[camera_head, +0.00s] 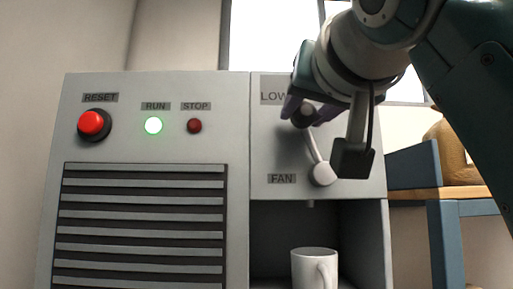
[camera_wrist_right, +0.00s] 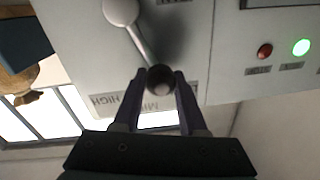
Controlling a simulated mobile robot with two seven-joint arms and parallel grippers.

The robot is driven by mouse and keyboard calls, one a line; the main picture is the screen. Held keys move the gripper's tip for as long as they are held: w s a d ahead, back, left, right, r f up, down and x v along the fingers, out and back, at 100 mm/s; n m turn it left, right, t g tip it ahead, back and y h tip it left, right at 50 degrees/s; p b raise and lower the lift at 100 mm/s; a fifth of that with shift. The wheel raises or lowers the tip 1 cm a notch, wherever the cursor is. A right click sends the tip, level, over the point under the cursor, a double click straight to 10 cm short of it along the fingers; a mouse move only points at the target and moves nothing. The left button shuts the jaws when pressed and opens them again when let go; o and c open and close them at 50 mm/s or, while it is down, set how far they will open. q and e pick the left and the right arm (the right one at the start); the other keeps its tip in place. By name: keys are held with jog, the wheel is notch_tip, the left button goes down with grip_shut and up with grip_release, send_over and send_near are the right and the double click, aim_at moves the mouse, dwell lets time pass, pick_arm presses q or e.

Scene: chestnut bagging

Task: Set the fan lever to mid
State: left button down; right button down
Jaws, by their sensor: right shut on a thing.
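The fan lever is a pale rod (camera_head: 314,148) on a round pivot (camera_head: 322,174) with a dark ball knob (camera_head: 304,117), on the grey machine's upper right panel. It leans up and slightly left in the head view. My right gripper (camera_head: 297,108) is shut on the knob. In the right wrist view, the knob (camera_wrist_right: 160,79) sits between the fingertips, and the rod (camera_wrist_right: 139,42) runs to the pale pivot. The MID label (camera_wrist_right: 157,105) shows just beyond the knob, partly covered, with HIGH to its left, upside down. LOW (camera_head: 272,97) is partly visible. My left gripper is out of view.
A red reset button (camera_head: 91,123), a lit green run lamp (camera_head: 153,125) and a dark red stop lamp (camera_head: 194,126) are left of the lever. A white mug (camera_head: 313,268) stands in the recess below. A blue-framed shelf (camera_head: 440,194) with a brown sack (camera_head: 455,150) is at right.

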jog(key=shift+d+r+m, duration=0.2)
jog(key=shift+d+m, duration=1)
jog(key=shift+d, duration=0.25)
jog(key=shift+c, duration=2.4)
grip_release()
